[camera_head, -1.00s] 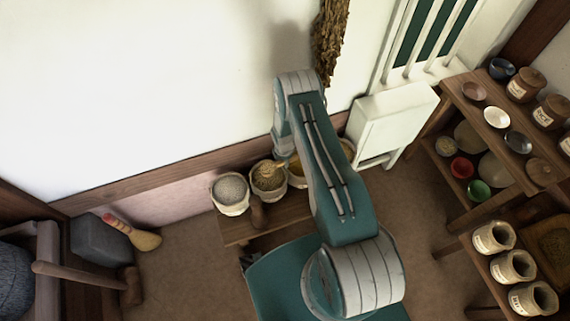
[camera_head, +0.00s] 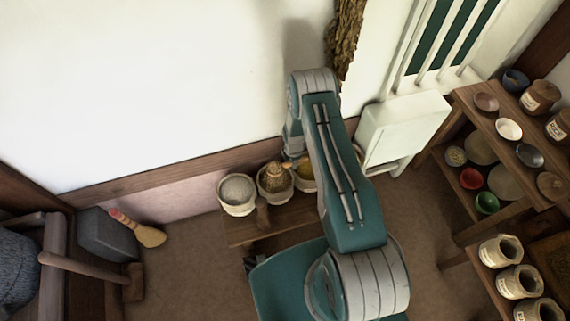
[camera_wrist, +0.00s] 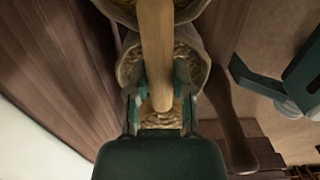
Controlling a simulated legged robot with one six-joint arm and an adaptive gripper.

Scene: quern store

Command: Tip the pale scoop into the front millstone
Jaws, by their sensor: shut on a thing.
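My gripper (camera_wrist: 159,88) is shut on a pale wooden handle, which I take for the pale scoop (camera_wrist: 155,35). The handle runs up the wrist view between the fingers. The scoop's bowl cannot be made out. A sack of grain (camera_wrist: 207,65) lies below the fingers; I cannot tell whether the scoop touches it. In the head view my arm hides most of the gripper, above the sacks. A dark grey rounded stone (camera_head: 14,275) is cut off at the left edge, perhaps a millstone; I cannot tell which one.
A pale-filled sack (camera_head: 238,192) and a brown-filled sack (camera_head: 275,180) stand on a low wooden bench (camera_head: 285,222) by the wall. A mallet (camera_head: 132,284) and brush (camera_head: 138,229) are at left. Shelves (camera_head: 465,110) with bowls and jars stand at right.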

